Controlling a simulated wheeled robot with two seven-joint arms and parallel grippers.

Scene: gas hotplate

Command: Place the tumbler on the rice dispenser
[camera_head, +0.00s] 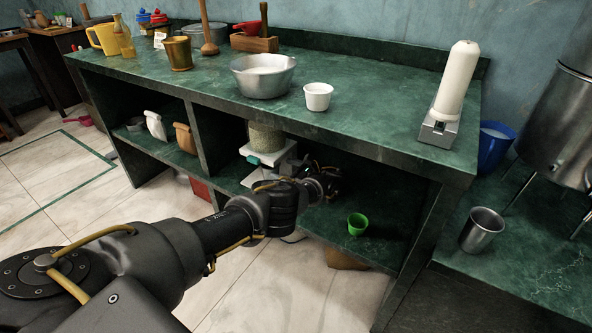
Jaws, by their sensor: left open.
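A small green cup (357,224), which may be the tumbler, stands upright on the counter's lower shelf. A steel tumbler-shaped cup (481,229) stands on the low green surface at right; I cannot tell which one is meant. A white and green device with a grain-filled container (266,138), likely the rice dispenser, stands on the same shelf, partly hidden by my arm. My left gripper (330,182) is open, dark and small, reaching into the shelf space right of the device and up-left of the green cup, apart from the cup. My right gripper is out of view.
The green counter top (350,110) above carries a metal bowl (263,76), a white cup (318,96) and a tall white cylinder on a grey base (456,85). Upright dividers and the top edge bound the shelf. A large steel pot (560,120) stands at right.

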